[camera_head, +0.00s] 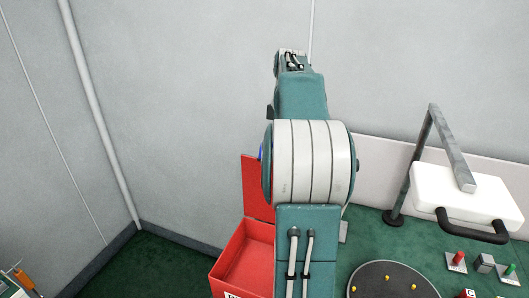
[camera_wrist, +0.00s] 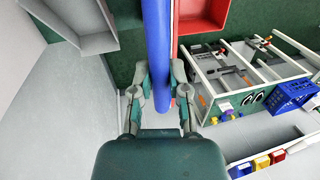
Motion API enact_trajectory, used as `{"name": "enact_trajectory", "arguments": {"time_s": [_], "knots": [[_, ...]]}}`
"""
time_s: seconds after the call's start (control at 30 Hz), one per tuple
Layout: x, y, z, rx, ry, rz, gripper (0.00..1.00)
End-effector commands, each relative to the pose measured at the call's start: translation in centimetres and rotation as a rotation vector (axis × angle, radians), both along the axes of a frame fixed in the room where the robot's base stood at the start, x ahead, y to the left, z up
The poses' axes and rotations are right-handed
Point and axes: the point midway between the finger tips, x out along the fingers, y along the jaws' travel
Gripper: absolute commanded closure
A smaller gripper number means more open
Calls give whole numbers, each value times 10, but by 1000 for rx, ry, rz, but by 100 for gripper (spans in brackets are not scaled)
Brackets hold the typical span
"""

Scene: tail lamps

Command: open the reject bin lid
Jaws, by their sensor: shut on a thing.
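The red reject bin (camera_head: 240,262) stands at the lower middle of the head view, partly hidden behind my arm. Its red lid (camera_head: 256,186) stands upright at the bin's back, so the bin's inside shows. A small bit of blue bar (camera_head: 260,151) shows at the lid's top edge. In the wrist view, the long blue bar (camera_wrist: 158,45) runs between the fingers of my gripper (camera_wrist: 160,75), which is shut on it. Red walls (camera_wrist: 205,14) show just right of the bar. My gripper is hidden behind my arm in the head view.
Right of my arm, the green surface holds a dark round plate (camera_head: 388,282), a white box with a dark handle (camera_head: 462,195), a grey metal stand (camera_head: 428,140) and buttons (camera_head: 456,260). A grey open box (camera_wrist: 75,18) is upper left in the wrist view. Walls rise behind.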

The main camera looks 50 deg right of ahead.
Motion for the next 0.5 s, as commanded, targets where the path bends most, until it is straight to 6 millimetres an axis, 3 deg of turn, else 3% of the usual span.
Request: {"name": "enact_trajectory", "arguments": {"time_s": [0.2,0.5], "knots": [[6,-25,-8,5,7,-1,100],[11,-39,-10,2,5,0,100]]}}
